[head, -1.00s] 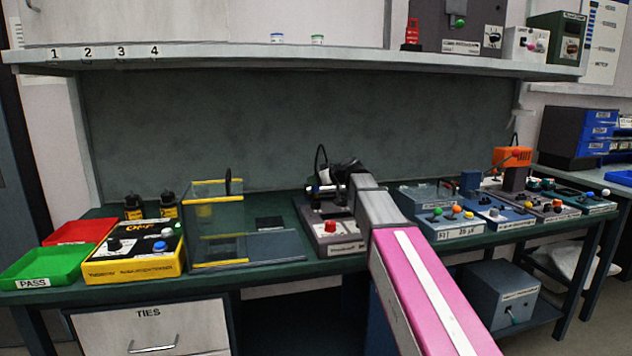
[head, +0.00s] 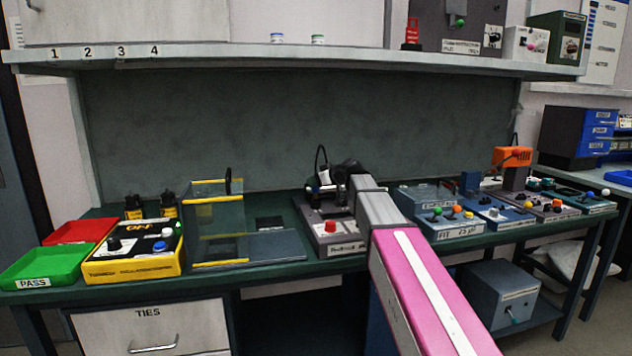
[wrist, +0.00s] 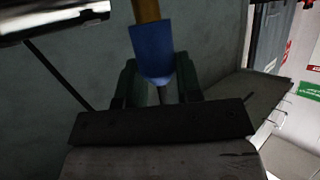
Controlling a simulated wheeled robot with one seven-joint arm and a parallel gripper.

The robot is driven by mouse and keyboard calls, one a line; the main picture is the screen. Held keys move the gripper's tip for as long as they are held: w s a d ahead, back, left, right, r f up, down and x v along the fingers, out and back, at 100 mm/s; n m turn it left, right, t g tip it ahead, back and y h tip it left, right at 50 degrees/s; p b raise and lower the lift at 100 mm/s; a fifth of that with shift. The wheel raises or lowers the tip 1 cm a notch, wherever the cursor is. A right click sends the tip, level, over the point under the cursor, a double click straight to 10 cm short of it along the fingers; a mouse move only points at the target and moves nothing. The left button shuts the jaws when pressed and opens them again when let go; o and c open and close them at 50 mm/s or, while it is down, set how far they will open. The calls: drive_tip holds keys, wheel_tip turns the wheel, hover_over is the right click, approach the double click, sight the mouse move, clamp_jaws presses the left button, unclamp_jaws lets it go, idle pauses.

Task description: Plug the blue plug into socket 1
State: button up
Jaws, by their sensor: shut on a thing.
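The blue plug (wrist: 152,50) shows in the wrist view, with a brown-orange length running up from it out of the frame. My gripper (wrist: 160,80) is shut on it, its dark fingers on either side of the plug's lower end. In the head view my gripper (head: 338,180) is over the grey machine at mid-bench, largely hidden by my arm, and the plug cannot be made out there. Labels 1 to 4 (head: 54,54) run along the shelf's front edge at the left. I cannot identify socket 1 itself in either view.
A clear guard with yellow edges (head: 212,200) stands left of the grey machine (head: 330,238). A yellow box (head: 130,268) and green tray (head: 45,268) are further left. Several knobbed boxes (head: 455,232) crowd the right. The shelf (head: 230,62) overhangs the bench.

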sight(316, 192)
drive_tip(key=shift+f, duration=1.35)
idle(0.3)
drive_tip(key=shift+r, duration=1.3)
drive_tip(key=shift+f, duration=1.45)
idle(0.9)
drive_tip(key=o, duration=1)
drive_tip(key=v, duration=1.1)
